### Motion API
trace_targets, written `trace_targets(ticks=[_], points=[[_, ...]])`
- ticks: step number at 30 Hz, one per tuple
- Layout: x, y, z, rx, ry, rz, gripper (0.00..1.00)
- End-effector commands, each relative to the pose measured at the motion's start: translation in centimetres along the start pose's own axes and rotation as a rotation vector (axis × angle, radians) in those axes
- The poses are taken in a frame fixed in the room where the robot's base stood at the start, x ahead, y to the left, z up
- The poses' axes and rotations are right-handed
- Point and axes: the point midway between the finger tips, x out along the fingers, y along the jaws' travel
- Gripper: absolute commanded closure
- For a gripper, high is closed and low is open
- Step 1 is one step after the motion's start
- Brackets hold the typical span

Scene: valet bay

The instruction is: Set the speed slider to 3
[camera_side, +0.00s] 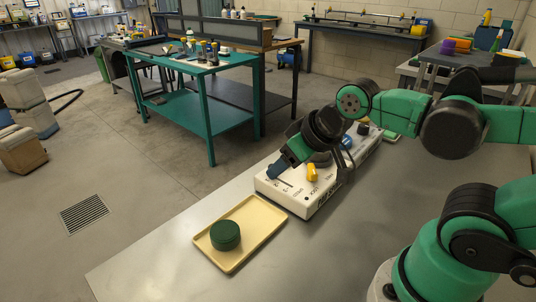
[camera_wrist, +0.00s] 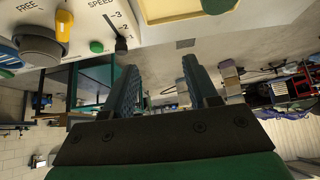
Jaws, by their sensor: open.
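The white control panel (camera_side: 325,193) stands on the grey bench. In the wrist view its SPEED scale (camera_wrist: 116,22) shows at top left, with a 3 and lower marks. A small dark slider knob (camera_wrist: 121,46) sits at the low end of this scale, away from the 3. My gripper (camera_side: 276,171) is over the panel's near left end in the side view and hides part of it. In the wrist view my gripper (camera_wrist: 160,70) is open and empty, the slider just beyond the left finger; contact cannot be told.
A yellow lever (camera_side: 312,172) stands close to my gripper; a green button (camera_wrist: 96,46) and grey knob (camera_wrist: 38,45) show in the wrist view. A cream tray (camera_side: 263,240) with a green round puck (camera_side: 225,235) lies beside the panel. The bench front is clear.

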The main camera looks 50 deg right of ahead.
Motion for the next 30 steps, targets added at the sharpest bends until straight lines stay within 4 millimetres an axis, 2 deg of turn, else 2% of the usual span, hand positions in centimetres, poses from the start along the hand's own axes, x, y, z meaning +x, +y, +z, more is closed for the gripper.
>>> trace_targets(ticks=[7,9,11,17,24,30], points=[[0.0,0.0,0.0,0.0,0.0,0.0,0.47],[0.0,0.0,0.0,-0.001,-0.001,0.0,0.4],[0.0,0.1,-0.1,-0.01,-0.008,0.002,0.4],[0.4,1.2,-2.0,-0.161,-0.128,0.011,0.4],[3.1,4.0,-5.0,-0.48,-0.386,-0.064,0.4],[5.9,6.1,-5.7,-0.676,-0.535,-0.179,0.4]])
